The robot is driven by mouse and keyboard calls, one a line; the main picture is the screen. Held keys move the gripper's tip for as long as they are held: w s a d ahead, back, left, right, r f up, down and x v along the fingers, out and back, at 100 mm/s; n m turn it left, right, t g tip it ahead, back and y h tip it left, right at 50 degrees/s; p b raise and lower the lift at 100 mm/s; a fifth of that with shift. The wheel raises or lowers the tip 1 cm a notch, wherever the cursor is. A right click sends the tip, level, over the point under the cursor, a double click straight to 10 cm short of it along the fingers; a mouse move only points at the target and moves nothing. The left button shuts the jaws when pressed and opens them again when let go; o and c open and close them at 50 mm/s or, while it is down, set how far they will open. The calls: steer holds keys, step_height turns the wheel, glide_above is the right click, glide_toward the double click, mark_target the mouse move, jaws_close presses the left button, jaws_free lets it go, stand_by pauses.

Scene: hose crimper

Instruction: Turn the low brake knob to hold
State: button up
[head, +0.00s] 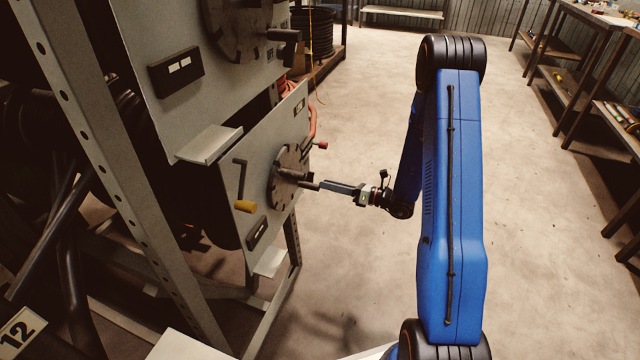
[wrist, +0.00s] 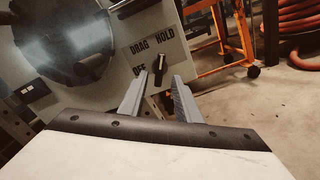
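The low brake knob (wrist: 160,68) is a small dark handle on a pale panel in the wrist view. Labels OFF, DRAG and HOLD are printed to its left and above it; which one it points to is unclear. My gripper (wrist: 160,76) is open, with its two grey fingers apart on either side of the knob in the picture. I cannot tell whether they touch it or how far in front they are. In the head view my gripper (head: 304,184) reaches left to the lower panel (head: 258,160), where the knob cannot be made out clearly.
A dark round disc (wrist: 62,35) is left of the labels. A yellow-handled crank (head: 245,206) and a grey ledge (head: 209,144) are near the lower panel. An orange frame (wrist: 222,45) and red hose (wrist: 298,20) lie beyond. Floor to the right is clear.

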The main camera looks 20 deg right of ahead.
steer(key=v, duration=1.2)
